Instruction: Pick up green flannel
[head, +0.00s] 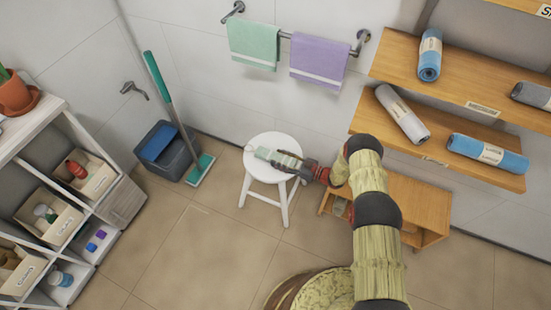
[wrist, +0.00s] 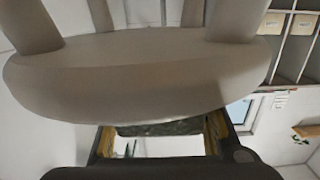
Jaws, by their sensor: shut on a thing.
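My gripper (head: 298,166) reaches in from the right and is shut on the flannel's right end. In the wrist view my gripper (wrist: 160,140) shows at the bottom, with a dark greenish strip of the flannel (wrist: 160,128) between its fingers. The stool (wrist: 150,75) fills the upper middle of that view, upside down with its legs upward. Most of the flannel is hidden in the wrist view.
A green towel (head: 254,45) and a purple towel (head: 319,60) hang on a wall rail. Wooden shelves with rolled mats (head: 488,153) are at right. A low wooden bench (head: 425,205) stands right of the stool. A bucket (head: 168,150) and mop (head: 200,170) stand left. Floor at front left is clear.

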